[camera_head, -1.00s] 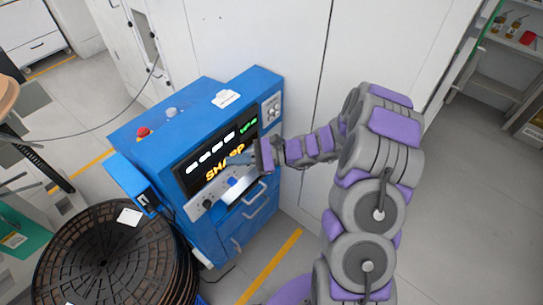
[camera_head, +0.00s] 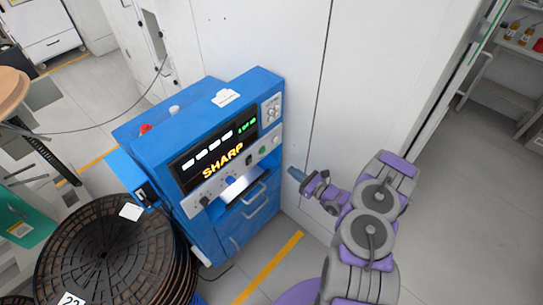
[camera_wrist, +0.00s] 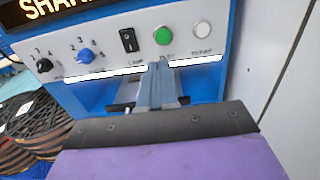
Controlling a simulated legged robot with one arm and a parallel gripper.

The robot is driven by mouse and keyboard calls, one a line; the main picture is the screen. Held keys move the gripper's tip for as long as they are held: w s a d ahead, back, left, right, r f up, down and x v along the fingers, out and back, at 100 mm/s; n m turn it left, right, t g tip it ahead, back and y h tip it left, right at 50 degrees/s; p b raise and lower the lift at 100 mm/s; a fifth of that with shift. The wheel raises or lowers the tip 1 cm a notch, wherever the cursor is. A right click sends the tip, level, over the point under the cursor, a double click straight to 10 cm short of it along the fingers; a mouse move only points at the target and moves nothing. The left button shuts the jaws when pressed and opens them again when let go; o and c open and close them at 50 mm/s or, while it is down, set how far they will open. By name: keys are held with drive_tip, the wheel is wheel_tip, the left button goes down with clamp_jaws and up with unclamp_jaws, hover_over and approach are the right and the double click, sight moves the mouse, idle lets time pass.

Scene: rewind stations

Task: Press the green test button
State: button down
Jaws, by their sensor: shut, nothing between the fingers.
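The green test button (camera_head: 263,150) is a small round button on the front panel of the blue machine (camera_head: 207,235). In the wrist view the green button (camera_wrist: 163,36) shows unobstructed, between a black rocker switch (camera_wrist: 129,40) and a white button (camera_wrist: 203,29). My gripper (camera_head: 295,173) is shut and empty, to the right of the machine and apart from it in the head view. In the wrist view my gripper's fingertips (camera_wrist: 158,68) appear just below the green button, with no contact visible.
Left on the panel are a blue knob (camera_wrist: 86,55) and a black knob (camera_wrist: 44,65). The lit display (camera_head: 215,155) reads SHARP. A red button (camera_head: 145,129) sits on the machine's top. Dark reels (camera_head: 105,255) stand left; a white cabinet wall (camera_head: 300,60) rises behind.

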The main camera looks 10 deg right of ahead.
sight(263, 151)
drive_tip(key=shift+s+d+f, duration=0.1)
drive_tip(key=shift+d+f, duration=0.1)
drive_tip(key=shift+f, duration=0.2)
drive_tip(key=shift+a, duration=0.1)
drive_tip(key=b+x, duration=0.2)
drive_tip(key=x, duration=1.1)
drive_tip(key=shift+w+a+b, duration=0.15)
drive_tip(key=shift+w+b, duration=0.2)
drive_tip(key=shift+w, duration=0.1)
